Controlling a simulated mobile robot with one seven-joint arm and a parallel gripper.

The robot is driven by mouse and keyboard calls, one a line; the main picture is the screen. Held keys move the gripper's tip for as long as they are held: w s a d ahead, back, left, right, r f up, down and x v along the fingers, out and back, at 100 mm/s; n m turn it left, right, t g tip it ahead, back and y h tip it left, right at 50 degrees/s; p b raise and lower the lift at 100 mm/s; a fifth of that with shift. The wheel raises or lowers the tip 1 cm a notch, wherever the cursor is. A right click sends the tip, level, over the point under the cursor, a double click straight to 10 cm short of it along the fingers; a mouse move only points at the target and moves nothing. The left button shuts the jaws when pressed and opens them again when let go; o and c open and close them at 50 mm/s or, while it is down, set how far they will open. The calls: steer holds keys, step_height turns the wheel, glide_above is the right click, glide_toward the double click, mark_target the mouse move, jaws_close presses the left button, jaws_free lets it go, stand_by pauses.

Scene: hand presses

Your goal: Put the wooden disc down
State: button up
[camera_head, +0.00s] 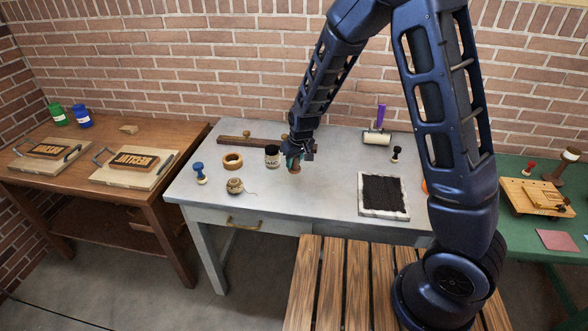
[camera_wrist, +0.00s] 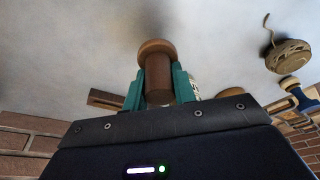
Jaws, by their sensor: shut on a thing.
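My gripper (camera_head: 297,155) is over the grey table (camera_head: 328,203), left of its middle. In the wrist view its teal fingers (camera_wrist: 158,88) are shut on the brown wooden disc (camera_wrist: 157,47). The piece has a round, wider end and a narrower cylindrical part between the fingers. In the head view the wooden disc (camera_head: 295,168) shows as a small brown shape below the fingers, close to the tabletop. I cannot tell whether it touches the table.
Left of my gripper are a jar (camera_head: 272,156), a wooden ring (camera_head: 233,160), a twine ball (camera_head: 235,186) and a blue-handled stamp (camera_head: 200,173). A wooden bar (camera_head: 250,141) lies behind. Right are a black pad (camera_head: 383,194) and a roller (camera_head: 377,137). Tabletop between gripper and pad is clear.

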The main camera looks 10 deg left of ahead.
mark_target(294, 168)
steer(key=shift+f, duration=1.85)
steer(key=o, duration=1)
steer(key=shift+f, duration=0.1)
